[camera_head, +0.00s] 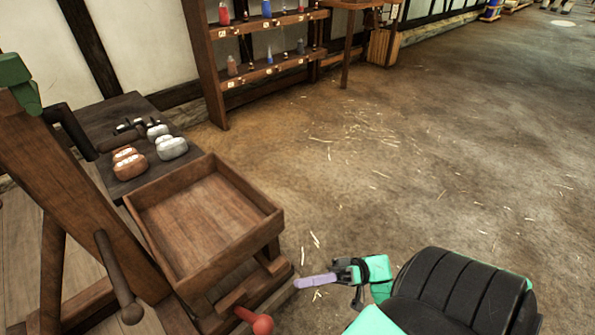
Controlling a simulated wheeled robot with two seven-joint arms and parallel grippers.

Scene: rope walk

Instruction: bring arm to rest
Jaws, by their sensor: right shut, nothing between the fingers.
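My right gripper (313,281) is at the lower middle, with pale purple fingers pointing left. Its fingers are shut with nothing between them. It hangs over the earthen floor, just right of the wooden stand in the picture and apart from the red knob (262,325). My black and green right arm comes in from the bottom right. My left gripper is not in view.
An empty wooden tray (248,193) stands left of my gripper, beside a dark tabletop (98,108) with white and orange-brown bundles. A wooden beam (60,170) rises at far left. Shelves (205,65) stand behind. The straw-strewn floor (450,150) at right is clear.

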